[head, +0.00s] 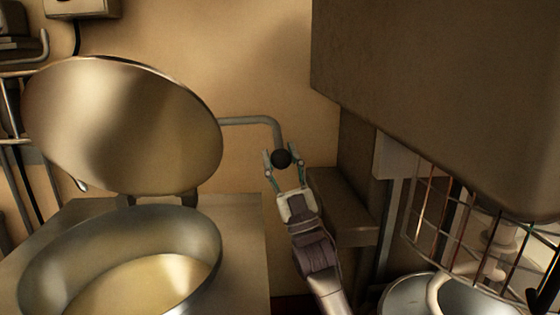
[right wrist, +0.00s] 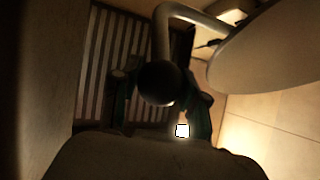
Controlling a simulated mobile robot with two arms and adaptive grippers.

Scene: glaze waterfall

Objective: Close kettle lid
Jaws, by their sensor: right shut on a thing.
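The kettle (head: 205,240) is a large round metal pan at the lower left in the head view. Its lid (head: 120,120) stands raised and tilted open above it. The lid's underside also fills the upper right of the right wrist view (right wrist: 275,55). A bent grey handle bar (head: 250,121) runs right from the lid and turns down to a black ball knob (head: 282,158). My right gripper (head: 283,160) is shut on the knob, one finger on each side. The knob shows between the fingers in the right wrist view (right wrist: 160,82). My left gripper is not in view.
A big brown box-shaped body (head: 440,90) hangs at the upper right, close to my right arm. Below it are a wire rack (head: 460,225) and a metal bowl (head: 405,292). A brown ledge (head: 342,205) lies just right of my gripper. The wall is behind.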

